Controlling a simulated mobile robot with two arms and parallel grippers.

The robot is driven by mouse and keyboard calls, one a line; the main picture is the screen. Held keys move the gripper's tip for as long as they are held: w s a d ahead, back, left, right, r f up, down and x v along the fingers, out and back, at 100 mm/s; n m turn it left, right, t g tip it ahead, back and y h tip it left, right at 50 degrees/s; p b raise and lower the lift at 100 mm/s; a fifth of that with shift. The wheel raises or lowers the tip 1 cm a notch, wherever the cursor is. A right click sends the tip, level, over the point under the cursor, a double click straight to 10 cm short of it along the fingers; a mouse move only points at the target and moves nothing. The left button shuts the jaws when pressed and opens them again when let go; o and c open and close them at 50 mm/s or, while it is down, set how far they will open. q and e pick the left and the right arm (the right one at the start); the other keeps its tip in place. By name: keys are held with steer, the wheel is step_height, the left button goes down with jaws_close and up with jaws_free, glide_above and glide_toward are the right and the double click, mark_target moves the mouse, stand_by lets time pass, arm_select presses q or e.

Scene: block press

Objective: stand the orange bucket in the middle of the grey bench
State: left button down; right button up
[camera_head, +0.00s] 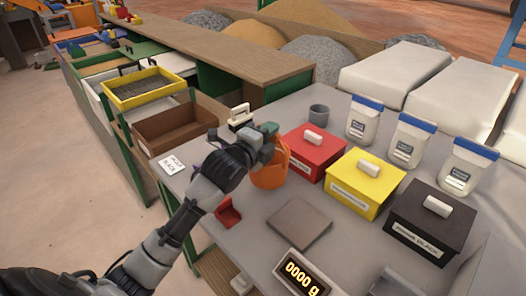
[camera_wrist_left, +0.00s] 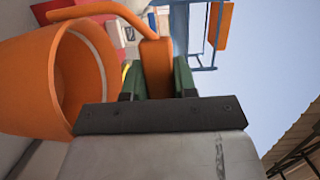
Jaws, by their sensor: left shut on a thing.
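The orange bucket (camera_head: 268,176) is at the left part of the grey bench (camera_head: 345,235), left of the red box. It also shows large and sideways at the left of the left wrist view (camera_wrist_left: 30,85), with its open mouth facing the camera side. My left gripper (camera_head: 268,133) is shut on the bucket's orange handle; in the wrist view its green fingers (camera_wrist_left: 158,78) sit either side of the handle grip. I cannot tell whether the bucket's base touches the bench. The arm partly hides the bucket's left side. My right gripper is not in view.
Red (camera_head: 315,152), yellow (camera_head: 364,182) and black (camera_head: 432,218) lidded boxes stand right of the bucket, with jars behind. A flat grey-brown plate (camera_head: 299,226), red scoop (camera_head: 228,212) and scale display (camera_head: 301,273) lie nearer. A grey cup (camera_head: 318,113) stands behind.

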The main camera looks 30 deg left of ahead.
arm_select(q)
steer(key=shift+s+a+f, duration=0.1)
steer(key=shift+a+f, duration=0.15)
steer(key=shift+f, duration=0.55)
steer(key=shift+s+a+f, duration=0.1)
steer(key=shift+a+f, duration=0.15)
steer(key=shift+f, duration=0.6)
steer(key=shift+s+a+f, duration=0.1)
steer(key=shift+a+f, duration=0.15)
steer(key=shift+f, duration=0.65)
steer(key=c, duration=0.9)
jaws_free()
steer(key=shift+s, duration=0.1)
steer(key=s, duration=0.4)
steer(key=s+a, duration=0.1)
steer(key=s, duration=0.2)
steer(key=s+a+b, duration=0.1)
steer(key=s, duration=0.3)
steer(key=shift+s, duration=0.35)
